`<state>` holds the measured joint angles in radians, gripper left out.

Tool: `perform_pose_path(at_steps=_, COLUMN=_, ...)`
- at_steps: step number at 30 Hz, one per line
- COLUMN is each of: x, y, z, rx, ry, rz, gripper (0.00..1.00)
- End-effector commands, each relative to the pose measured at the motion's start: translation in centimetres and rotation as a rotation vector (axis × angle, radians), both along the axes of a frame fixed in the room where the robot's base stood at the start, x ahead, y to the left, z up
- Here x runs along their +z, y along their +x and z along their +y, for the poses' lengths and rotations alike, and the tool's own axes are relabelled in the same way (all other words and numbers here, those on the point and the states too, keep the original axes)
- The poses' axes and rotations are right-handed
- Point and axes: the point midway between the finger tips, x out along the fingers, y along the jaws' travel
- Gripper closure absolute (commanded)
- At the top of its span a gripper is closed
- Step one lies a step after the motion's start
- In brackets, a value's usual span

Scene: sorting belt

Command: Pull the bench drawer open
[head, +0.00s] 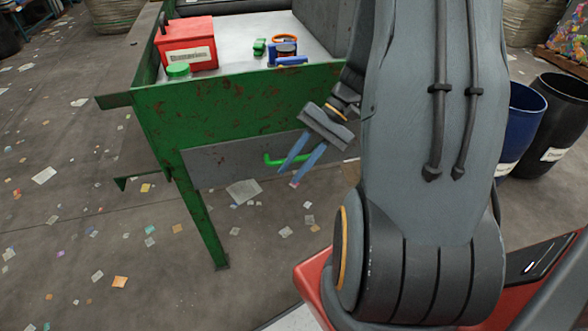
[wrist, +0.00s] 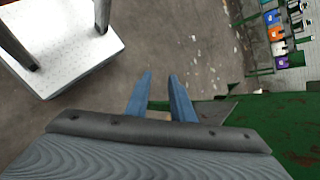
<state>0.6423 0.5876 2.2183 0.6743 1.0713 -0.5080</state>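The bench drawer has a grey front (head: 225,168) under the green bench top edge. It looks flush with the bench frame. Its bright green handle (head: 272,160) sticks out near the middle and is partly hidden by my fingers. My gripper (head: 288,178) has two blue fingers, apart, pointing down in front of the drawer. They overlap the handle in the head view; I cannot tell whether they touch it. In the wrist view my gripper (wrist: 160,76) shows a gap between the fingertips with floor behind.
A blue barrel (head: 522,125) and a black barrel (head: 560,120) stand at right. The floor before the bench has scattered paper scraps.

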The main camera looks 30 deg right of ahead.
Motion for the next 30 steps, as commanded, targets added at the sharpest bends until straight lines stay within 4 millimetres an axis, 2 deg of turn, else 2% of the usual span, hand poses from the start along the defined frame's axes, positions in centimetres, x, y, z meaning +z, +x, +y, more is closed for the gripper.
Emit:
perform_pose_path(at_steps=1, x=-2.5, y=1.2, z=-1.7, rx=-0.089, ry=0.083, rz=-0.014, gripper=0.78)
perform_pose_path(at_steps=6, x=-6.1, y=4.6, z=-7.3, rx=-0.349, ry=0.318, rz=-0.148, gripper=0.78)
perform_pose_path(at_steps=10, x=-7.5, y=5.9, z=-11.1, rx=-0.484, ry=0.413, rz=-0.252, gripper=0.78)
perform_pose_path(at_steps=14, x=-8.1, y=6.3, z=-13.1, rx=-0.550, ry=0.455, rz=-0.310, gripper=0.78)
perform_pose_path(at_steps=19, x=-8.3, y=6.9, z=-13.1, rx=-0.570, ry=0.468, rz=-0.331, gripper=0.78)
perform_pose_path(at_steps=30, x=-9.4, y=9.8, z=-8.6, rx=-0.567, ry=0.467, rz=-0.327, gripper=0.78)
